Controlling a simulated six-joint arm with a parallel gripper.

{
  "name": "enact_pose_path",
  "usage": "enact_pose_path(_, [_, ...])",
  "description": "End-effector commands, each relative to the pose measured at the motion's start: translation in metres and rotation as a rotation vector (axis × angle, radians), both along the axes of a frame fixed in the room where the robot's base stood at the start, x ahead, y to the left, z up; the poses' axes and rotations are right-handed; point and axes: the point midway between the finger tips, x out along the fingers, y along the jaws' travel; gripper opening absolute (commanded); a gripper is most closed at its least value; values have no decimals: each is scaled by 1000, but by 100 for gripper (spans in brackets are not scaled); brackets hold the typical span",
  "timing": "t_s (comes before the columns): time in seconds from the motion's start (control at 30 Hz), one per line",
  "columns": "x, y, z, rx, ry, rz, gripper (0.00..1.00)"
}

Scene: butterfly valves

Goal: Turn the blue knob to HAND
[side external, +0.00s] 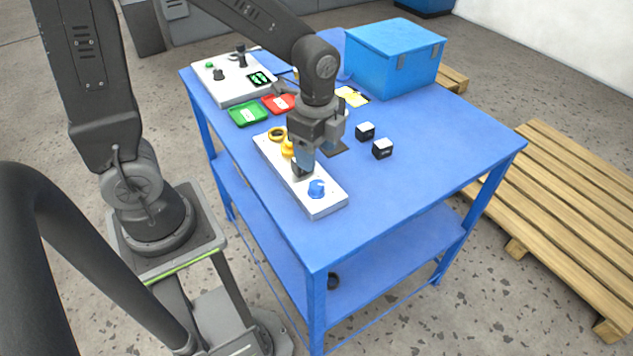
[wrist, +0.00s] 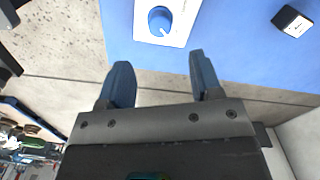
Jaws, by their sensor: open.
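The blue knob (side external: 317,188) sits at the near end of a white panel (side external: 329,206) on the blue table. The knob also shows in the wrist view (wrist: 160,21), with a white pointer line toward its lower right. No HAND label can be read. My gripper (side external: 303,168) is above the panel, behind the knob in the side view. In the wrist view my gripper (wrist: 155,80) is open and empty, with its two blue-grey fingers apart and the knob beyond their tips.
Two black-and-white cubes (side external: 382,149) stand right of the panel. Green (side external: 248,113) and red (side external: 280,103) trays, a white control box (side external: 233,78) and a blue case (side external: 395,57) stand farther back. The table's front right is clear.

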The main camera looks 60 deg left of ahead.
Motion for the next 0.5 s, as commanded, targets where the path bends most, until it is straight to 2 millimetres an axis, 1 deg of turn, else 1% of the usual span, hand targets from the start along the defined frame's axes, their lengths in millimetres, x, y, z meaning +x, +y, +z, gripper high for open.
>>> enact_pose_path(0.03, [-1,0,-12,0,8,1,59])
enact_pose_path(0.2, [-1,0,-47,0,8,1,59])
enact_pose_path(0.33, [-1,0,-69,0,4,2,59])
enact_pose_path(0.5, [-1,0,-87,0,2,2,59])
